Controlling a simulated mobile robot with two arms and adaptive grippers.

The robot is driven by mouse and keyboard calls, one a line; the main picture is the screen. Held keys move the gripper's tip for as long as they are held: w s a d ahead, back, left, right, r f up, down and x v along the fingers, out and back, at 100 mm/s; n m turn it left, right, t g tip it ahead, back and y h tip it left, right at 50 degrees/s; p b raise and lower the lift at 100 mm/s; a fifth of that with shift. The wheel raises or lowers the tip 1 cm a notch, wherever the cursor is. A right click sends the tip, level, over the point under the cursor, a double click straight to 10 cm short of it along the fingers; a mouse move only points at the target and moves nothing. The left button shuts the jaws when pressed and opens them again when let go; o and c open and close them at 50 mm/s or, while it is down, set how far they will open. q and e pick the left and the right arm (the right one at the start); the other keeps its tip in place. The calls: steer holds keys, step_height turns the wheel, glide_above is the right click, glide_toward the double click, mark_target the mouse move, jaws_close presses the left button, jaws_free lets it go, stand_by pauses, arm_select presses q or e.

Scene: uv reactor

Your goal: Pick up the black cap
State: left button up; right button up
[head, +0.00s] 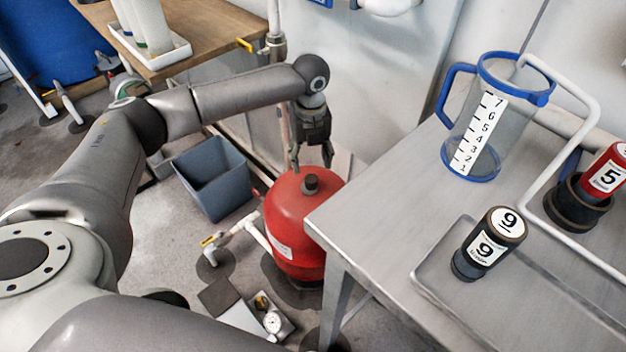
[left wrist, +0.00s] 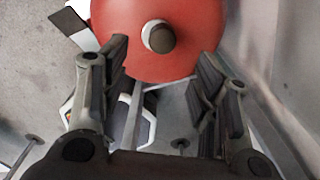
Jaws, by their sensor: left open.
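The black cap (head: 311,184) sits on top of the red tank (head: 296,226), left of the metal table. In the left wrist view the cap (left wrist: 161,39) shows near the top middle on the red tank (left wrist: 120,30), with a pale ring at its side. My left gripper (head: 312,164) is open and empty, pointing down just above the cap in the head view. In the left wrist view the open fingers (left wrist: 163,62) stand to either side, with the cap beyond them, between their lines and apart from both. My right gripper is not in view.
The metal table (head: 385,215) has its edge close right of the tank. It bears a clear jug (head: 478,135) and a bottle marked 9 (head: 488,243). A grey bin (head: 212,178) and a pipe with a yellow valve (head: 212,240) stand left of the tank.

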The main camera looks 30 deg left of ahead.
mark_target(311, 178)
arm_select(q)
step_height(311, 178, down, 3)
steer(key=f+b, duration=0.1)
steer(key=f, duration=0.1)
steer(key=f+b, duration=0.1)
steer(key=f, duration=0.2)
steer(key=shift+w, duration=0.2)
steer(key=shift+f, duration=0.1)
steer(key=c, duration=0.9)
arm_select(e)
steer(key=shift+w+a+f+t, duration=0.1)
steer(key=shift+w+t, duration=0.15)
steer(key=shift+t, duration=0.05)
